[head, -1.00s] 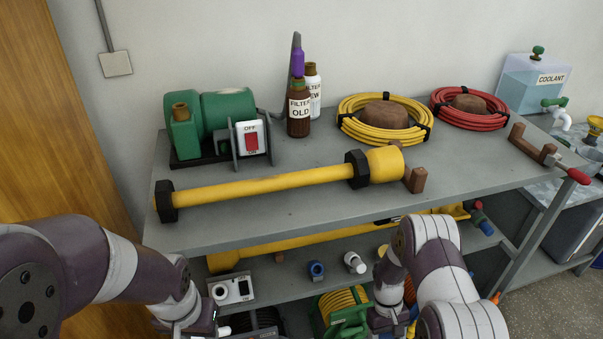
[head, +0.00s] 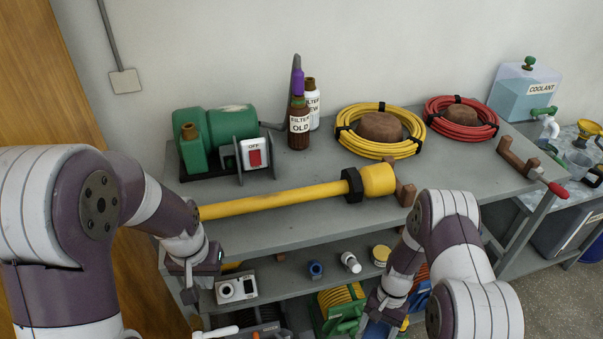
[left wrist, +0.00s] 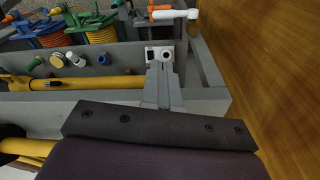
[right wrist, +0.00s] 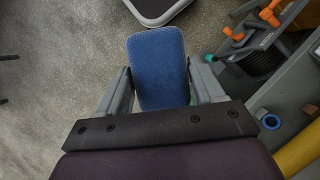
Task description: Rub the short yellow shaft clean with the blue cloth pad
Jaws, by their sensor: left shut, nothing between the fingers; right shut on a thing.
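A yellow shaft (head: 280,199) lies along the upper grey shelf, with a black collar and a thick yellow head at its right end. Its left end is hidden behind my left arm. A second yellow shaft (left wrist: 105,82) lies on the shelf below; I cannot tell which is shorter. My left gripper (head: 190,287) hangs by the front left edge of the upper shelf; its fingers (left wrist: 162,88) are shut and empty. My right gripper (right wrist: 160,80) is shut on the blue cloth pad (right wrist: 158,62), over the floor in front of the shelves.
The upper shelf (head: 290,234) also bears a green motor (head: 230,128) with a switch, bottles (head: 299,127), a yellow hose coil (head: 350,145) and a red one (head: 440,123). Wooden blocks (head: 405,194) stand by the shaft head. Cable reels (head: 342,308) sit lower down.

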